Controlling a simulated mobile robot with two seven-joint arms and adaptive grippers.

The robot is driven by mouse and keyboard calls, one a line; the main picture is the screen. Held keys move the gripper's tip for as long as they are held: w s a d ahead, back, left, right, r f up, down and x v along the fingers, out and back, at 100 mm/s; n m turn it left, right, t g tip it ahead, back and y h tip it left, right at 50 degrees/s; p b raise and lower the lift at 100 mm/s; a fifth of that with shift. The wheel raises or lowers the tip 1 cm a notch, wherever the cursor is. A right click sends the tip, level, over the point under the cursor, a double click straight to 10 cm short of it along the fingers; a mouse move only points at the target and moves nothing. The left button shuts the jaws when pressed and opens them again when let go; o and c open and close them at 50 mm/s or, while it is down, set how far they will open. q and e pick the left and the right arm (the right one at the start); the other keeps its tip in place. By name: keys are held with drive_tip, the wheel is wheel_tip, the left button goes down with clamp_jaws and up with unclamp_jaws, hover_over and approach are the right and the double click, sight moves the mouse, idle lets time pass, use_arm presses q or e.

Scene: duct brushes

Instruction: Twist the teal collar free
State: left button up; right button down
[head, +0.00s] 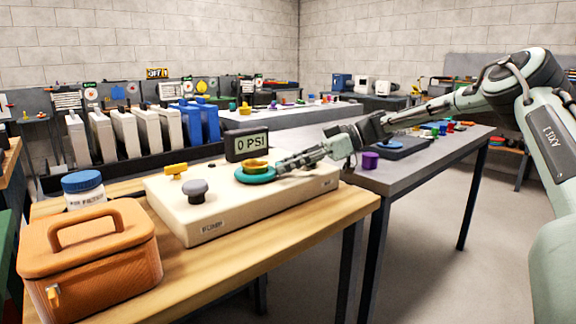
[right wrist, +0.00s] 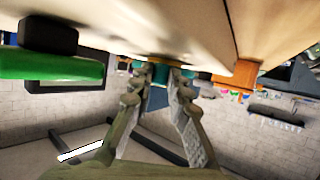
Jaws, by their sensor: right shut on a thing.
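My right gripper (head: 276,167) reaches in from the right and is shut on the collar's right side. In the right wrist view, a teal piece of the collar (right wrist: 160,73) shows between the fingertips (right wrist: 160,68). The fingers hide part of the collar. My left gripper is not in view.
A grey knob (head: 194,188) and a yellow valve handle (head: 176,169) stand on the box's left part. An orange case (head: 90,262) and a blue-lidded jar (head: 83,189) sit on the wooden table at left. A grey table (head: 420,165) with small parts stands behind.

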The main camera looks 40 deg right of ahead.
drive_tip(key=c, duration=1.4)
unclamp_jaws()
drive_tip(key=shift+c, duration=0.2)
drive_tip(key=v, duration=1.2)
drive_tip(key=shift+c, duration=0.2)
